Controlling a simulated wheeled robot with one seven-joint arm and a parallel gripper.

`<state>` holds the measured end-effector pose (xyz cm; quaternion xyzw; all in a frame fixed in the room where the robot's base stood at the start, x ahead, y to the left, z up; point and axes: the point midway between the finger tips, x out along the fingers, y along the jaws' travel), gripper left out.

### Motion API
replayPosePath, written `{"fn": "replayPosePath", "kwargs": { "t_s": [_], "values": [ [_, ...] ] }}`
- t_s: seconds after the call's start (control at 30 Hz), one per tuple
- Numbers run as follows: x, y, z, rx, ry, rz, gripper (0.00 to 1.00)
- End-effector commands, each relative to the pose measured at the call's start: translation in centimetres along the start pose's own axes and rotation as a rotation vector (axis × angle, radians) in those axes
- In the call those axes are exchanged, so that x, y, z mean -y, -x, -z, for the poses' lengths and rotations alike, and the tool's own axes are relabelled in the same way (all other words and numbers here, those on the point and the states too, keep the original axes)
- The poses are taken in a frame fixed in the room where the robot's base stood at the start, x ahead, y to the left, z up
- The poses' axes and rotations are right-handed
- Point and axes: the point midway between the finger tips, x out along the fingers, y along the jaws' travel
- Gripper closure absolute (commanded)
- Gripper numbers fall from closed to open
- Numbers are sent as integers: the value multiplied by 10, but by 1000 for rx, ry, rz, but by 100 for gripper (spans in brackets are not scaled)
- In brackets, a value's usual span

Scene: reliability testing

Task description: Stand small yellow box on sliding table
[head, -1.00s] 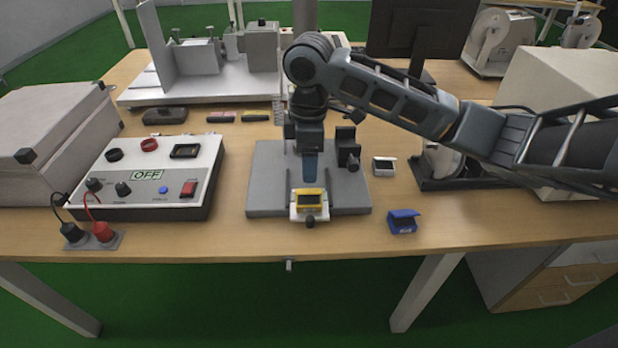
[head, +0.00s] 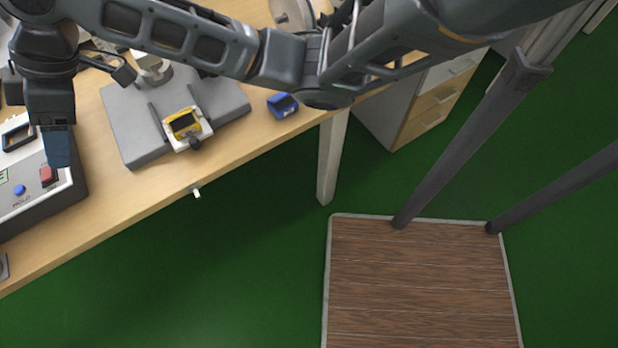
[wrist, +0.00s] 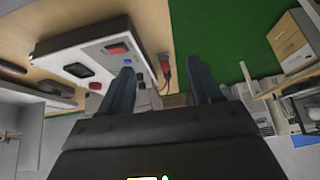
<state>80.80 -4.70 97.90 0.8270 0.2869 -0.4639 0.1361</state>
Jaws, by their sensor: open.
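The small yellow box (head: 184,122), with a dark face, rests on the small white sliding table (head: 208,129) at the front of a grey plate (head: 132,125) in the head view. Whether it stands or lies flat is hard to tell. My gripper (head: 58,150) points down at the left of the head view, apart from the box and in front of the white control panel's right end. In the wrist view my gripper (wrist: 162,88) shows two separated fingers with nothing between them. The yellow box does not show in the wrist view.
A blue box (head: 282,105) lies on the wooden table right of the grey plate. The white control panel (head: 35,190) stands left of it and also shows in the wrist view (wrist: 85,60). A drawer cabinet (head: 430,105) stands at the right. A wood-topped platform (head: 420,285) lies over the green floor.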

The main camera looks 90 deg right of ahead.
Motion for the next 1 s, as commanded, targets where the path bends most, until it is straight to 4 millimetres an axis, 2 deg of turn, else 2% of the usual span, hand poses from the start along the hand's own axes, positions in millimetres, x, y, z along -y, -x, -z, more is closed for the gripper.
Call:
{"fn": "replayPosePath", "kwargs": {
  "t_s": [0.03,0.1,0.2,0.33,0.47,0.57,0.67,0.87,1.0],
  "values": [
    [21,-11,21,-95,-25,21,36],
    [41,-19,45,-216,-68,32,36],
    [67,-28,70,-372,-142,46,36],
    [97,-34,87,-540,-259,51,36],
    [122,-40,87,-668,-388,38,36],
    [140,-43,74,-741,-486,13,36],
    [156,-46,53,-790,-577,-27,36],
    [189,-45,-13,-830,-715,-146,36],
    [212,-34,-71,-820,-756,-250,36]
  ]
}}
